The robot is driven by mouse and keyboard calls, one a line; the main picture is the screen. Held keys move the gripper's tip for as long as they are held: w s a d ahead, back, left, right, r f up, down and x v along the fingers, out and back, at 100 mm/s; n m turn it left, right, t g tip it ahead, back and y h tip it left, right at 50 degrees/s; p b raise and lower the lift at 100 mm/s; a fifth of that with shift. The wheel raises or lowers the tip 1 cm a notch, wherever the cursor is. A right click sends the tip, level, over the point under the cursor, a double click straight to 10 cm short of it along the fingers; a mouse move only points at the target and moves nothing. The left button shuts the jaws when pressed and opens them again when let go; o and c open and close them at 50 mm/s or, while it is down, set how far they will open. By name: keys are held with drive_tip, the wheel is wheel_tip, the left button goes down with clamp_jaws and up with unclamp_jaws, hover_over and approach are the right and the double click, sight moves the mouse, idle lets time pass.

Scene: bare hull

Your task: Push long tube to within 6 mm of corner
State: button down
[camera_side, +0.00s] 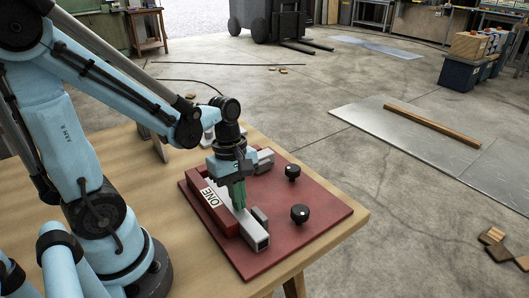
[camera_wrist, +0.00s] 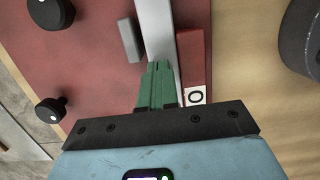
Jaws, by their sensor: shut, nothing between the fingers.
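A long pale grey square tube (camera_side: 254,231) lies on the dark red board (camera_side: 319,222), alongside the raised red fence (camera_side: 228,222) marked ONE. Its open end faces the near edge of the board. My gripper (camera_side: 239,207) points down over the tube with its green fingers together and nothing between them. In the wrist view the fingertips (camera_wrist: 157,66) overlap the tube (camera_wrist: 157,25); I cannot tell whether they touch it. My wrist hides the tube's far part and the corner. Another pale grey piece (camera_side: 265,154) shows at the far side.
Two black knobs (camera_side: 300,213) (camera_side: 292,172) stand up from the board. A small grey block (camera_side: 260,215) sits beside the tube, opposite the fence; another grey block (camera_side: 264,167) is farther back. The board's right side is otherwise clear. The wooden table (camera_side: 196,255) ends close by.

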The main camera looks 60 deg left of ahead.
drive_tip(key=shift+a+f, duration=0.15)
drive_tip(key=shift+f, duration=0.1)
drive_tip(key=shift+a, duration=1.3)
drive_tip(key=shift+r, duration=0.75)
drive_tip(key=shift+a, duration=0.1)
drive_tip(key=a, duration=1.1)
drive_tip(key=shift+a+r, duration=0.1)
drive_tip(key=shift+a, duration=0.2)
drive_tip(key=w+d+r+m+t+y, duration=0.1)
drive_tip(key=d+r+m+t, duration=0.2)
drive_tip(key=d+m, duration=0.5)
drive_tip(key=w+d+r+m+t+y, duration=0.1)
drive_tip(key=d+r+m+t, duration=0.3)
drive_tip(key=d+m, duration=0.4)
drive_tip(key=shift+w+d+r+m, duration=0.15)
drive_tip(key=shift+w+r+m, duration=0.35)
drive_tip(key=shift+w+m, duration=0.4)
